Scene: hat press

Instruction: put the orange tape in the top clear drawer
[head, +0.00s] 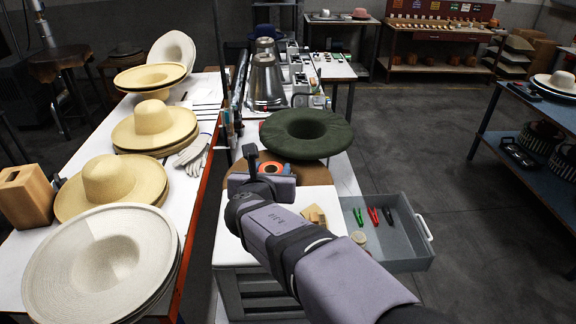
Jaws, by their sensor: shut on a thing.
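The orange tape (271,167) is a small orange roll with a blue-grey centre, seen just past my wrist. My gripper (262,174) is at the tape, above the white cabinet top, and shut on it. My own wrist hides most of the jaws and part of the roll. The clear drawer (408,262) is a grey see-through bin with a white handle, pulled open at the right side of the cabinet. It lies to the right of and nearer than the tape. Green, red and black clips and a round pale item lie in it.
A dark green hat form (306,133) stands just behind my gripper. A small tan block (314,214) lies on the white cabinet top (233,250). Straw hats (110,182) line the table at left. My forearm passes close to the drawer's left side; floor right of it is clear.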

